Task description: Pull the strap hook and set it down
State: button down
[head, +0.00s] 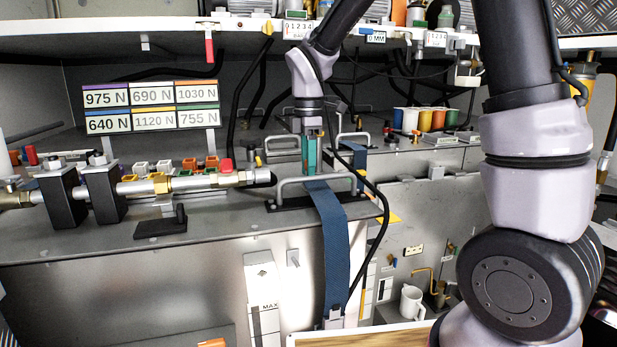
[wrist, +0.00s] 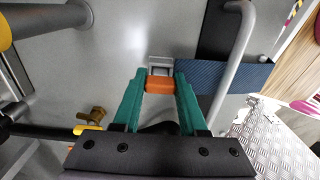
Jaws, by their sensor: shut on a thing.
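My gripper (head: 312,165) points down over the grey bench top, just behind a metal bar handle. In the wrist view its green fingers (wrist: 160,90) are shut on the orange part of the strap hook (wrist: 160,84). A grey metal piece of the hook (wrist: 161,66) shows just beyond the fingertips. The blue strap (wrist: 225,75) runs right from beside the hook, under the bar handle (wrist: 236,50). In the head view the strap (head: 333,235) hangs over the bench's front edge. The hook is hidden there, and whether it touches the bench is unclear.
The bar handle (head: 303,182) stands close in front of my gripper. A pipe with black clamps (head: 62,197) lies to the left, below a board of force labels (head: 150,107). Colored cups (head: 428,119) stand at the back right. A shelf (head: 150,40) runs above.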

jog(key=shift+r, duration=1.9)
